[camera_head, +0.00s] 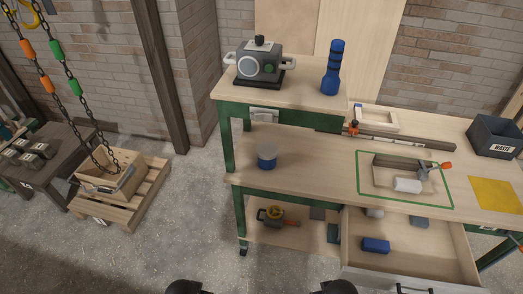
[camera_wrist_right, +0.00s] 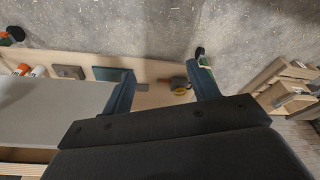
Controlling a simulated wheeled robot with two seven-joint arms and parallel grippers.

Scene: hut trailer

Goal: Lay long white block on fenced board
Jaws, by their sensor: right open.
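A white block (camera_head: 407,185) with a rounded outline lies on its side at the front of a light wooden board with a raised back fence (camera_head: 378,178), inside a green outline on the workbench. Whether it rests wholly on the board is hard to tell. A shorter whitish block (camera_head: 374,212) lies in the open drawer. My right gripper (camera_wrist_right: 165,72) is open and empty in the right wrist view, above the bench's lower shelf and the floor, away from the blocks. My left gripper is not in view; only dark parts of mine show at the bottom edge of the head view.
A clamp with an orange handle (camera_head: 445,165) stands at the board's right. The drawer (camera_head: 345,247) is pulled out, holding a blue block (camera_head: 376,245) and a grey-blue block (camera_head: 419,221). A waste bin (camera_head: 495,137) is far right.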

